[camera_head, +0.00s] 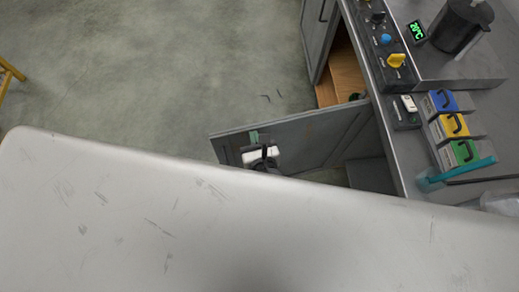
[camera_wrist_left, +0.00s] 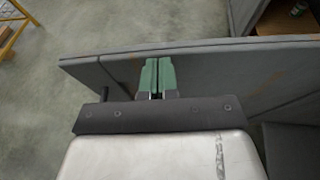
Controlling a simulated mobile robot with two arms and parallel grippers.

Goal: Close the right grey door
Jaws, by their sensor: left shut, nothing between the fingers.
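The right grey door (camera_head: 325,135) stands wide open, swung out from the counter's cabinet. It also shows in the left wrist view (camera_wrist_left: 230,80), where a dark handle (camera_wrist_left: 104,93) sits near its free end. My left gripper (camera_head: 254,137) is by the door's handle side, near its free end. My right gripper is in neither view.
Another grey door (camera_head: 316,35) stands open farther up, beside a wooden cabinet interior (camera_head: 343,75). The counter (camera_head: 400,140) holds a knob panel (camera_head: 385,42), a dark jug (camera_head: 462,24) and coloured boxes (camera_head: 447,128). The floor (camera_head: 160,70) left of the doors is clear; yellow legs (camera_head: 8,75) stand at far left.

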